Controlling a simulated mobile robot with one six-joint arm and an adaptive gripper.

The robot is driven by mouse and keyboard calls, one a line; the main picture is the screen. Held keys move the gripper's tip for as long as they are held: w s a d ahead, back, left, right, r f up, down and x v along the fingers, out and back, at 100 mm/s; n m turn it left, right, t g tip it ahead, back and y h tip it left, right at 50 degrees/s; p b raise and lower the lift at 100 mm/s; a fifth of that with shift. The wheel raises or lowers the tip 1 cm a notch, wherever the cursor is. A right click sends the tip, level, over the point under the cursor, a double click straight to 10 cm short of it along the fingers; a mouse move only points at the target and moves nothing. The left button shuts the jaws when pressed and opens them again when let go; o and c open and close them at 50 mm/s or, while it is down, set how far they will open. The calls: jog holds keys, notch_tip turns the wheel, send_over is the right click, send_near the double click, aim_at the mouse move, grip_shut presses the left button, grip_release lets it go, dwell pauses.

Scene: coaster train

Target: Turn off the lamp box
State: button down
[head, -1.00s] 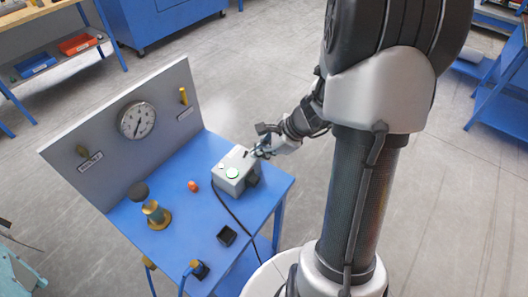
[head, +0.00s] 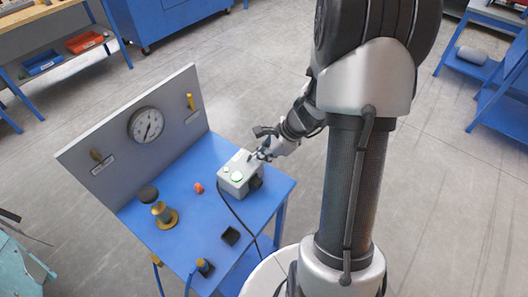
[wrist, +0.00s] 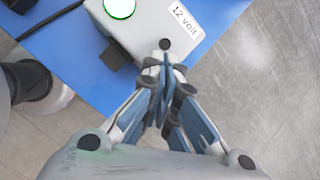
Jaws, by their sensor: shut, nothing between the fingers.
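The grey lamp box (head: 231,187) stands on the blue table near its right corner. Its round lamp (head: 237,177) glows green-white, and it also shows lit at the top of the wrist view (wrist: 119,7). In the wrist view the box top (wrist: 147,22) bears a "12 volt" label (wrist: 187,22) and a round black part (wrist: 165,44) near its edge. My gripper (head: 262,154) is shut and empty at the box's far right side. Its fingertips (wrist: 164,64) lie just below the black part in the wrist view; I cannot tell whether they touch it.
A black cable runs from the box over the table's front edge. An orange-red knob (head: 199,187), a brass piece (head: 164,215) and a small black tray (head: 230,236) are on the table. A grey panel with a gauge (head: 146,125) stands along the back.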

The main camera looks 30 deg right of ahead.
jog(key=shift+w+a+r+g+h+p, duration=0.15)
jog(key=shift+w+r+g+p, duration=0.2)
jog(key=shift+p, duration=1.15)
jog(key=shift+a+r+g+h+p, duration=0.15)
jog(key=shift+g+p, duration=0.3)
jog(key=shift+p, duration=1.05)
jog(key=shift+w+r+p, duration=0.2)
jog(key=shift+w+p, duration=0.05)
jog(key=shift+p, duration=0.75)
jog(key=shift+w+a+r+p, duration=0.2)
jog(key=shift+w+p, duration=0.3)
jog(key=shift+w, duration=0.05)
jog(key=shift+r+p, duration=0.7)
jog(key=shift+r, duration=0.1)
